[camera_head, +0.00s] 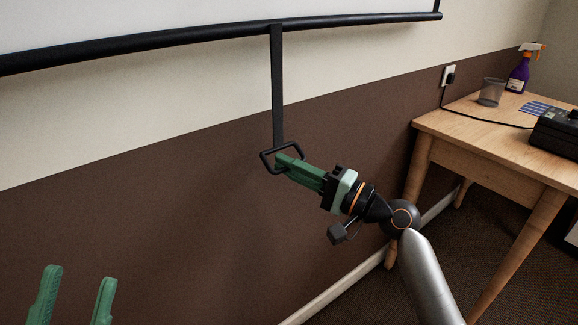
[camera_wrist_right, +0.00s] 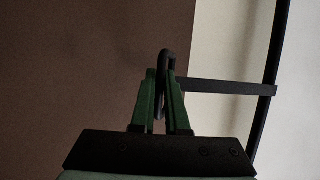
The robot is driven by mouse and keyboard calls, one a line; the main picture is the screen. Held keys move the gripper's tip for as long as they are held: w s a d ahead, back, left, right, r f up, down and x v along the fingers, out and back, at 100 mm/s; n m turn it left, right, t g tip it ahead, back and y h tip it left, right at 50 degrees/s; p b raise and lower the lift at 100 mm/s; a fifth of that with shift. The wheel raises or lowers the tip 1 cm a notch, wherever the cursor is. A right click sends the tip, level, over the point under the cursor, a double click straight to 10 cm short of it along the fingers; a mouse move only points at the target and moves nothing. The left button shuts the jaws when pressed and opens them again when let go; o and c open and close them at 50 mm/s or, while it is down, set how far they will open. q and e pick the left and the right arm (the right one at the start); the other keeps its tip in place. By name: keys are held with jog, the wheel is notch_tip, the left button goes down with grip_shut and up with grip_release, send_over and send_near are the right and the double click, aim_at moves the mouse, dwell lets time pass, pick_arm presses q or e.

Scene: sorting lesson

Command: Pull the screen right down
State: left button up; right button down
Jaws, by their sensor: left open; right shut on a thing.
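The white screen (camera_head: 120,18) shows at the top left of the head view, with its black bottom bar (camera_head: 180,39) running across the wall. A black strap (camera_head: 278,90) hangs from the bar and ends in a black handle loop (camera_head: 263,157). My right gripper (camera_head: 282,161) is shut on the handle. In the right wrist view the green fingers (camera_wrist_right: 162,85) close around the handle (camera_wrist_right: 165,62), and the strap (camera_wrist_right: 225,87) leads right to the bar (camera_wrist_right: 274,75). My left gripper (camera_head: 76,290) is open and empty at the lower left, apart from the screen and handle.
A wooden table (camera_head: 450,125) stands at the right. On it are a spray bottle (camera_head: 519,75), a clear cup (camera_head: 491,92), blue striped cards (camera_head: 536,107) and a black device (camera_head: 558,132) with a cord to a wall socket (camera_head: 448,76). The brown wall below the bar is clear.

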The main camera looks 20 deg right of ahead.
jog(key=shift+f, duration=0.75)
jog(key=c, duration=0.9)
grip_release()
jog(key=shift+s+d, duration=0.1)
jog(key=v, duration=1.2)
jog(key=shift+s+d+b, duration=0.1)
jog(key=shift+s+b, duration=0.05)
jog(key=shift+b, duration=0.15)
